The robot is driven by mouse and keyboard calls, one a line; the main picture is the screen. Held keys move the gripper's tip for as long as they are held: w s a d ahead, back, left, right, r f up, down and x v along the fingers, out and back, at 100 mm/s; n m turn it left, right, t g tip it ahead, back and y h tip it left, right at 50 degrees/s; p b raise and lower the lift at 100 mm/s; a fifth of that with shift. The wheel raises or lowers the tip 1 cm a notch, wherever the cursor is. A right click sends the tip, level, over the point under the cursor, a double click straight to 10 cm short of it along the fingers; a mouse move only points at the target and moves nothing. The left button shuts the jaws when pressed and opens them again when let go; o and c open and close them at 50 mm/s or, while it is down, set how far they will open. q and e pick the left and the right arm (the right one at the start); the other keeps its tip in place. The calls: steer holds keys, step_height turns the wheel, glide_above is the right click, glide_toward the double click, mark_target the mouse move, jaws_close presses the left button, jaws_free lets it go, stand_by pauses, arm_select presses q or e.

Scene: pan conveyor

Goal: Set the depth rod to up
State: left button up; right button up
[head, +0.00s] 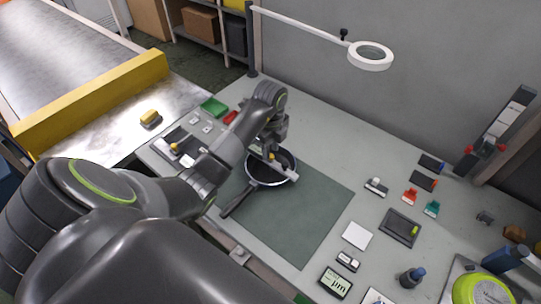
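A dark frying pan (256,178) lies on the green mat (300,222), its handle pointing to the lower left. A pale bar (286,171) with a small yellow part (271,156) lies across the pan's top; it looks like the depth gauge. The rod itself is too small to make out, so I cannot tell its position. My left gripper (268,150) points down at the bar, over the pan's far side. Its fingers are small and partly hidden by my arm, so I cannot tell whether they grip it. My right gripper is not in view.
A black tray (170,143) with a yellow knob stands left of the pan. Red, green and dark small items and a dark tray (400,228) lie to the right. A ring lamp (371,54) hangs over the back. The mat's front right is clear.

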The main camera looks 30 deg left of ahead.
mark_target(271, 156)
arm_select(q)
steer(key=shift+r, duration=0.1)
step_height(271, 156, up, 5)
steer(key=p, duration=0.4)
stand_by(0.5)
